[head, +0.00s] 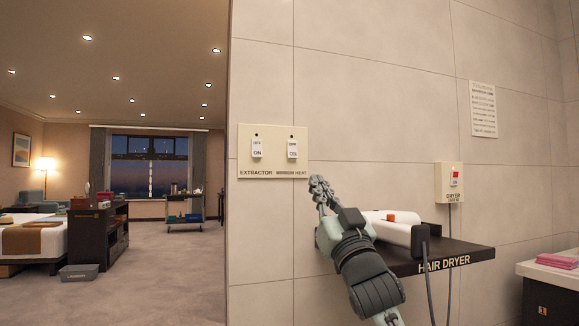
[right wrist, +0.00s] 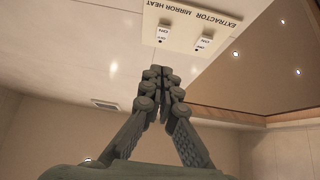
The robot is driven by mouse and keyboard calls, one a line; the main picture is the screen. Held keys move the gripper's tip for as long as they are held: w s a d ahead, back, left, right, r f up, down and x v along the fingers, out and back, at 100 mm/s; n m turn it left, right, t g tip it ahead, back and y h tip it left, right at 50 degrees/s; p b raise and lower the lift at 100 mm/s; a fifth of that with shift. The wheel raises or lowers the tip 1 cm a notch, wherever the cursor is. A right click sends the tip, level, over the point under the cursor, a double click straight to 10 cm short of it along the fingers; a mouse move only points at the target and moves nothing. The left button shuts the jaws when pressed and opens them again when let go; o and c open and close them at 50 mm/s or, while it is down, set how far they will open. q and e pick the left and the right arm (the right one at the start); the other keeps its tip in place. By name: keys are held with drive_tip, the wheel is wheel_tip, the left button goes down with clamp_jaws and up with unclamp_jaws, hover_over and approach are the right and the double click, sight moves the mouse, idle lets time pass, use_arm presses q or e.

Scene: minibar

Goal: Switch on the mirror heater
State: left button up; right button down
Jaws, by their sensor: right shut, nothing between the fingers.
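A cream switch plate (head: 273,161) is on the tiled wall, with two white rocker switches. The left rocker (head: 257,148) is labelled EXTRACTOR and the right rocker, the mirror heater switch (head: 292,149), is labelled MIRROR HEAT. Both small lamps above them look dark. My right gripper (head: 320,184) is shut and empty, with its tips just below and right of the plate, apart from the rockers as far as I can tell. In the right wrist view the mirror heater switch (right wrist: 162,34) is beyond the closed fingertips (right wrist: 164,72). My left gripper is not in view.
A dark shelf (head: 455,252) marked HAIR DRYER holds a white hair dryer (head: 392,229) close beside my right arm. A dryer switch box (head: 449,182) with a red lamp is on the wall, its cord hanging down. The bedroom opens at left.

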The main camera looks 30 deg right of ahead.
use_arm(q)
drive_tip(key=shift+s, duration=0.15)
use_arm(e)
drive_tip(key=shift+s+r, duration=0.1)
drive_tip(key=shift+s, duration=0.15)
drive_tip(key=shift+w, duration=0.1)
drive_tip(key=p, duration=0.2)
approach(293, 151)
wheel_tip(293, 151, up, 5)
use_arm(q)
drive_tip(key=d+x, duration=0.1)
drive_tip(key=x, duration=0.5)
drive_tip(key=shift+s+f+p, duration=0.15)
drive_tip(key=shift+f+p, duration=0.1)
drive_tip(key=shift+p, duration=0.05)
use_arm(e)
drive_tip(key=shift+w+d+f, duration=0.15)
drive_tip(key=shift+w+f, duration=0.1)
drive_tip(key=shift+w, duration=0.5)
drive_tip(key=shift+w+d+f, duration=0.15)
drive_tip(key=shift+w+f, duration=0.05)
drive_tip(key=shift+w, duration=0.55)
drive_tip(key=shift+w+d+f, duration=0.2)
drive_tip(key=shift+w+f, duration=0.05)
drive_tip(key=shift+w, duration=0.45)
